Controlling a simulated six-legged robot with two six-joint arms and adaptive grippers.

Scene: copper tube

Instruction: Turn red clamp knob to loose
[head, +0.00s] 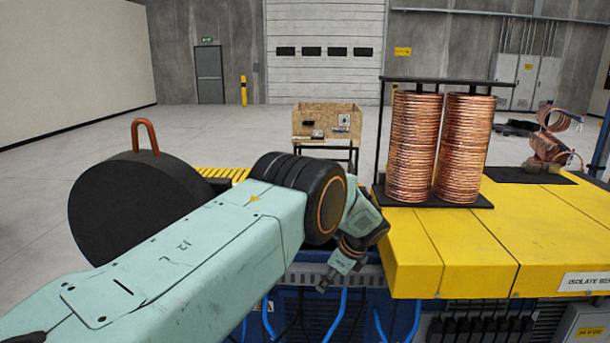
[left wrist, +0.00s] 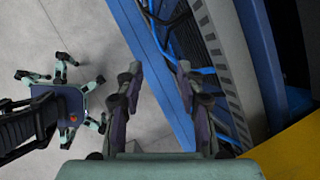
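No red clamp knob can be made out in either view; my left arm covers part of the bench in the head view. My left gripper (head: 338,277) hangs beside the left end of the yellow bench top (head: 412,252), pointing down. In the left wrist view, its two fingers (left wrist: 156,82) are spread apart with nothing between them; floor and the blue bench frame (left wrist: 158,62) show beyond. A large black disc (head: 125,205) carries an upright bent copper tube (head: 146,136), left of my arm. My right gripper is out of view.
Two tall copper coils (head: 413,147) stand on a black rack (head: 380,203) on the bench. Tangled copper tubing (head: 550,145) lies at the far right. A wooden crate (head: 327,122) stands behind. Blue hoses (head: 338,313) hang below the bench edge.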

